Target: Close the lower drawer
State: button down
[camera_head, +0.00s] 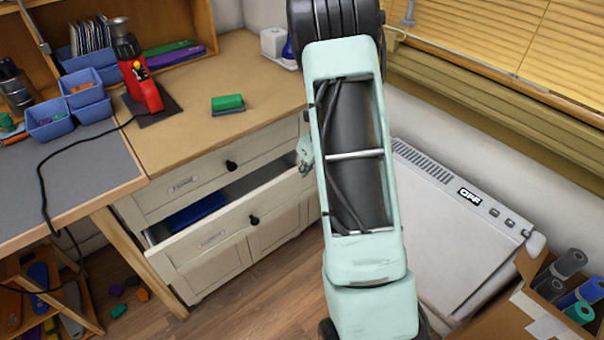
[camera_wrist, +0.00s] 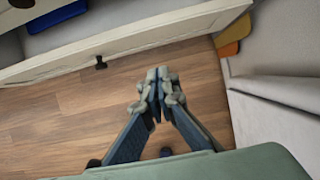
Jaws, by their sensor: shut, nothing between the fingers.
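The lower drawer (camera_head: 215,236) stands pulled out from the white cabinet under the wooden worktop. Its dark knob (camera_head: 254,220) is on the front, and a blue object (camera_head: 196,212) lies inside. In the wrist view the drawer front (camera_wrist: 150,38) crosses the top as a white band, with its knob (camera_wrist: 101,62) and the blue object (camera_wrist: 56,14) behind it. My gripper (camera_wrist: 158,88) is shut and empty, over the wood floor in the picture, apart from the drawer front. In the head view my arm hides most of the gripper.
The upper drawer (camera_head: 182,188) is shut. A table leg (camera_head: 140,262) stands left of the drawer. Floor shows in front.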

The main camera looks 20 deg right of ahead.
jog(key=s+d+f+t+y+b, duration=0.1)
jog(key=s+d+f+t+b, duration=0.2)
jog(key=d+b, duration=0.65)
jog(key=w+a+f+t+b, duration=0.1)
jog(key=w+a+f+b, duration=0.2)
jog(key=w+f, duration=0.3)
jog(key=shift+w+a+f, duration=0.3)
jog(key=shift+w+a, duration=0.5)
jog(key=shift+w, duration=1.95)
